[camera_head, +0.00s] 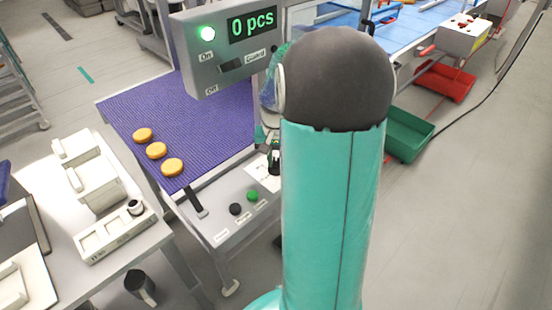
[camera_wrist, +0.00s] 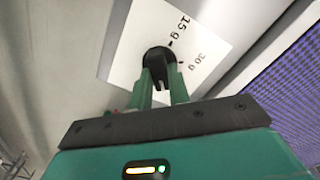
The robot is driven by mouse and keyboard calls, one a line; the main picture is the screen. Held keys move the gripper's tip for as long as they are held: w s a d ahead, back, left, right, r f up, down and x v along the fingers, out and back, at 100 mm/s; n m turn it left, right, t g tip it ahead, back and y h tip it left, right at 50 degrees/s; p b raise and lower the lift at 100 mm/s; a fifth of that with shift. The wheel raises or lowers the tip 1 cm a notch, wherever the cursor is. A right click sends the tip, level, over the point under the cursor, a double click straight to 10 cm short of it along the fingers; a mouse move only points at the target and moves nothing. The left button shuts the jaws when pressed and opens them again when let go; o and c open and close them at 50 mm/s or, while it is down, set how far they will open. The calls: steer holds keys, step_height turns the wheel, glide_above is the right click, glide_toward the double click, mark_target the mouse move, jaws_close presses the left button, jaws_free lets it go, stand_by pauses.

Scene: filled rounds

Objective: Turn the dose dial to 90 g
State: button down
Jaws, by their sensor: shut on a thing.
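The dose dial (camera_wrist: 157,56) is a round black knob on a white label plate in the wrist view. The plate shows "15 g" and "30 g" to the dial's right; a 90 g mark does not show. My gripper (camera_wrist: 160,76) has its two green fingers closed on the dial from either side. Where the dial points cannot be told. In the head view part of the white label (camera_head: 260,172) shows on the grey control panel, and my arm hides much of the area around the dial.
Several orange rounds (camera_head: 156,150) lie on the belt. The panel has a black button (camera_head: 236,209), a green button (camera_head: 253,196) and a black lever (camera_head: 195,203).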

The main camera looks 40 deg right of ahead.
mark_target(276, 162)
steer(key=shift+n, duration=1.7)
steer(key=c, duration=1.3)
jaws_free()
steer(key=shift+r, duration=0.1)
step_height(276, 162, up, 14)
steer(key=shift+f, duration=0.15)
